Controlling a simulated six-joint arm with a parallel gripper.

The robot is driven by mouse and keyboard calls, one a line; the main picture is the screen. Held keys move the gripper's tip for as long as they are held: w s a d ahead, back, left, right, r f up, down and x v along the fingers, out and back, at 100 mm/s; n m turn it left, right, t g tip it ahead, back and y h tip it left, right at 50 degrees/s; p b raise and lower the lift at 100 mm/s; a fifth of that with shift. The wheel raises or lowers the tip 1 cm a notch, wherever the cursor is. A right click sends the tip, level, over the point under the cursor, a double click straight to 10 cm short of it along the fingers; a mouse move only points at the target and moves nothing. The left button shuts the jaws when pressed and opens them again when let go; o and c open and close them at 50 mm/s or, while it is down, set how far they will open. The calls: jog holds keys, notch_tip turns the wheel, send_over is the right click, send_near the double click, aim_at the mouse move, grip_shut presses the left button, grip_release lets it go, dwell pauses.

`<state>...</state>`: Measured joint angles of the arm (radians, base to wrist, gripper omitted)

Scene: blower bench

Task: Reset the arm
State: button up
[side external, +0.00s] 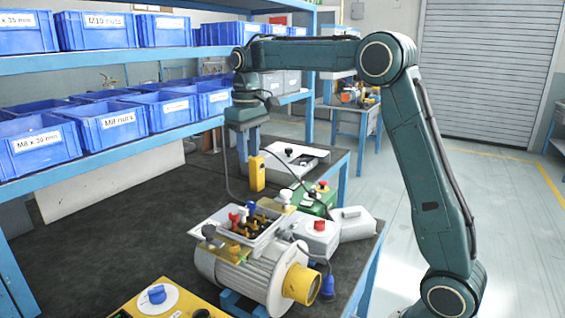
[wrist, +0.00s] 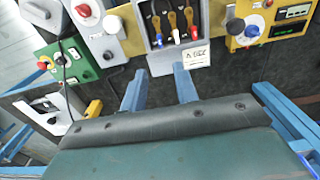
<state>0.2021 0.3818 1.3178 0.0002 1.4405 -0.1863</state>
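My gripper (side external: 248,152) hangs pointing down above the dark bench, near the shelf. In the wrist view my gripper (wrist: 158,72) shows two blue fingers held apart, with nothing between them. The blower motor (side external: 245,272) lies on the bench in front, with an open terminal box (side external: 240,225) on top. My gripper is well above and behind it in the side view. The terminal box (wrist: 170,28) also shows at the top of the wrist view, with red, white and blue plugs. A yellow block-like device (side external: 257,173) stands near my gripper, with a cable beside it.
Blue shelves with blue bins (side external: 105,125) stand close at left. A green box (side external: 318,200), a grey box with a red knob (side external: 318,236) and a white panel (side external: 295,158) are on the bench. A yellow control box (side external: 160,300) is in front. The left bench surface is clear.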

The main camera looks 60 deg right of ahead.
jog(key=shift+r, duration=0.25)
jog(key=s+a+r+t, duration=0.1)
jog(key=s+a+r, duration=0.15)
jog(key=s, duration=0.45)
jog(key=s+a+r+t, duration=0.1)
jog(key=s+a+t, duration=0.1)
jog(key=s+a, duration=0.35)
jog(key=s+f+t, duration=0.1)
jog(key=s+f, duration=0.2)
jog(key=s, duration=0.5)
jog(key=s+a+f+t, duration=0.1)
jog(key=s+f, duration=0.3)
jog(key=s, duration=0.4)
jog(key=shift+s+a+f+t, duration=0.2)
jog(key=shift+a+t, duration=0.1)
